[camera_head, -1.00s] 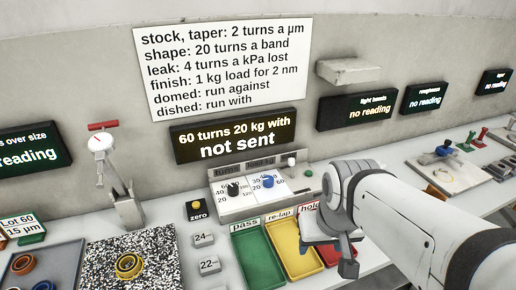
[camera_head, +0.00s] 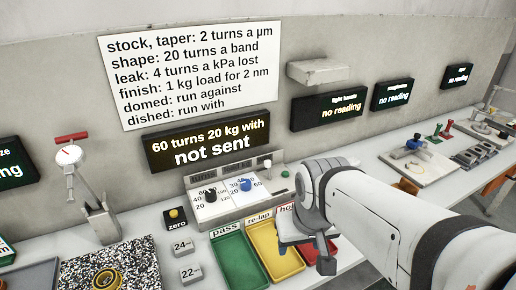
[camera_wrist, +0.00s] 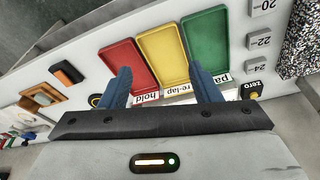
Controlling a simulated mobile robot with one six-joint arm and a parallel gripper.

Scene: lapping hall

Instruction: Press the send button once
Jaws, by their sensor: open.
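A control panel (camera_head: 223,206) below the dark display carries a black knob (camera_head: 210,195) and a blue knob (camera_head: 245,184). A small green button (camera_head: 285,173) is at its right end, beside a pale toggle (camera_head: 267,163); I cannot read a label naming either one send. The display (camera_head: 207,142) reads "60 turns 20 kg with not sent". My gripper (camera_head: 305,255) is over the trays, right of and in front of the panel. In the wrist view its two blue fingers (camera_wrist: 163,87) are apart with nothing held between them.
Green (camera_head: 240,262), yellow (camera_head: 275,250) and red (camera_head: 318,250) trays labelled pass, re-lap and hold lie below my gripper. A yellow zero button (camera_head: 174,213) and blocks marked 24 and 22 stand left of them. A dial gauge (camera_head: 70,157) stands further left.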

